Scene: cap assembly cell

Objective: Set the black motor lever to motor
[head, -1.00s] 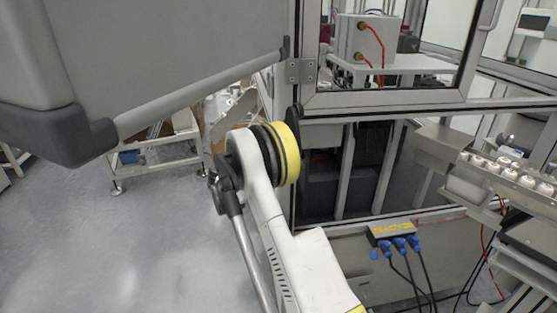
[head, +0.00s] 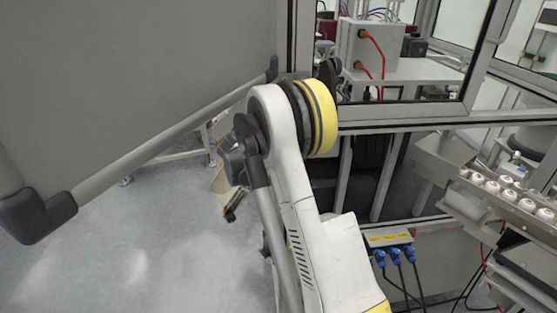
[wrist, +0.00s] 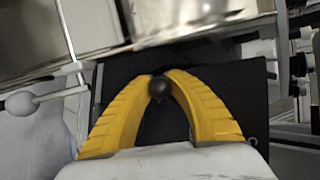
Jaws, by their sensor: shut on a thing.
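In the wrist view, my gripper (wrist: 159,78) has its two yellow fingers closed around a small round black knob, the end of the black motor lever (wrist: 160,90). The knob sits between the fingertips, in front of a dark plate (wrist: 240,95). The lever's shaft is hidden behind the knob and fingers, so its setting cannot be read.
In the wrist view, a pale knob on a rod (wrist: 20,104) stands to the left, and a metal block (wrist: 190,18) is above. In the head view, a large grey panel (head: 130,80) is at left, a rail with white parts (head: 505,195) at right, and blue plugs (head: 396,254) below.

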